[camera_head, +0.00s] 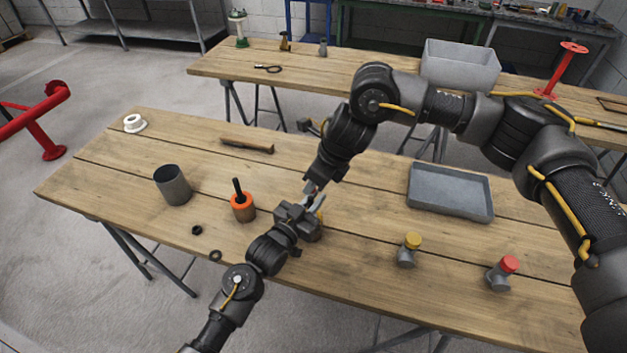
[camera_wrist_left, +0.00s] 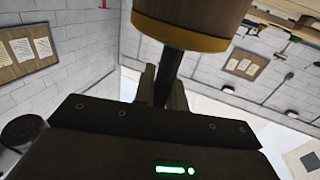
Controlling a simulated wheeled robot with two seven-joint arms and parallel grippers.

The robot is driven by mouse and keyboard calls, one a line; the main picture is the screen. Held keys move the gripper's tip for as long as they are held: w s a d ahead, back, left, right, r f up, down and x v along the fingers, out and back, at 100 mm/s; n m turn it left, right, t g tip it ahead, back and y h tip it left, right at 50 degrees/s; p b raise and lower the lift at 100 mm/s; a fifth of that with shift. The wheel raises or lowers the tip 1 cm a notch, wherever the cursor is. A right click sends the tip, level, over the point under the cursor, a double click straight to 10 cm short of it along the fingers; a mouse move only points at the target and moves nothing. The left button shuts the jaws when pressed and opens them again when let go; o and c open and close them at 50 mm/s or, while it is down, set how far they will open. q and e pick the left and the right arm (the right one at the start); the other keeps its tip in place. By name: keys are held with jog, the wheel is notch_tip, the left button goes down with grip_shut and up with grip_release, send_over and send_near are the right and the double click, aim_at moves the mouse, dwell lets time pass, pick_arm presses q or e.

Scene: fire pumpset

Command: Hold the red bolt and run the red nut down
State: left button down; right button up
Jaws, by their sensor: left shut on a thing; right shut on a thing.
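My left gripper (camera_head: 311,209) comes in from the lower left and is shut, low over the middle of the table. In the left wrist view its fingers (camera_wrist_left: 162,88) close on a dark rod (camera_wrist_left: 172,68), which seems to be the bolt's shank. A broad brown cylinder (camera_wrist_left: 192,20) with a yellow band sits at the rod's upper end. The grippers hide most of both parts; thread contact cannot be told.
To the right are a grey tray (camera_head: 450,192), a yellow-capped fitting (camera_head: 408,250) and a red-capped fitting (camera_head: 502,273). A brown bar (camera_head: 247,145) lies behind.

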jog(key=shift+f, duration=0.7)
jog(key=shift+f, duration=0.85)
jog(key=shift+f, duration=0.6)
